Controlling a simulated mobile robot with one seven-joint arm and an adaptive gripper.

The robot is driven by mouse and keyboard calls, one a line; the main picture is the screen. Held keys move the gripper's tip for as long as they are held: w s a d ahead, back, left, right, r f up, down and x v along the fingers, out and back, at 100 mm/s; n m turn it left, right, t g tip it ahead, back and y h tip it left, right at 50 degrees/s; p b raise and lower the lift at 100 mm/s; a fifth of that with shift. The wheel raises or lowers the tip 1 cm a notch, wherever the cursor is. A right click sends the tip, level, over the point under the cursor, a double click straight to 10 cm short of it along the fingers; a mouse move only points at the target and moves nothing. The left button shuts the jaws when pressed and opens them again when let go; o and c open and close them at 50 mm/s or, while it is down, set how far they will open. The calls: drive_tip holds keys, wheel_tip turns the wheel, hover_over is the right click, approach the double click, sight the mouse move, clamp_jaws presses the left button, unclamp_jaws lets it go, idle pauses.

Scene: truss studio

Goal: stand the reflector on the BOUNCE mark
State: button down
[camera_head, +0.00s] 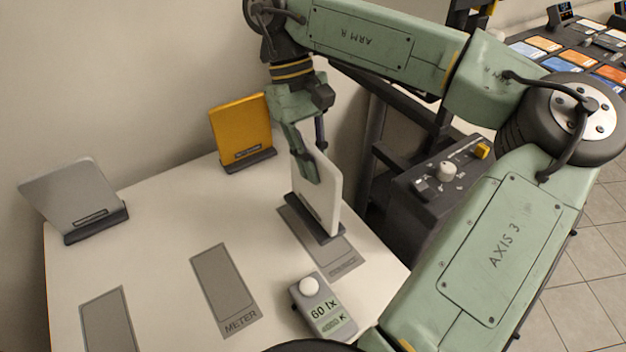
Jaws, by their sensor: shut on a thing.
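My gripper (312,162) is shut on the upper edge of a white reflector panel (321,196) with a dark foot. The panel is upright, and its foot is over a grey marked rectangle (337,254) at the right of the table. I cannot tell whether the foot touches the table. The lettering on that rectangle is too small to read, so I cannot tell whether it says BOUNCE. Part of the far finger is hidden behind the panel.
On the white table (165,235) stand a silver panel (75,196) at left and a gold panel (241,128) at the back. A light meter (322,308) lies near the front. A METER rectangle (224,285) and another grey rectangle (108,322) are bare. A dark control box (440,185) stands right.

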drive_tip(key=shift+f, duration=2)
drive_tip(key=shift+f, duration=0.35)
drive_tip(key=c, duration=1.6)
unclamp_jaws()
drive_tip(key=shift+r, duration=0.1)
drive_tip(key=shift+w+r+p, duration=0.1)
drive_tip(key=shift+r+p, duration=0.2)
drive_tip(key=shift+r, duration=0.1)
drive_tip(key=v, duration=1.1)
drive_tip(key=shift+w+a+r, duration=0.1)
drive_tip(key=shift+a+r, duration=0.15)
drive_tip(key=shift+r, duration=0.05)
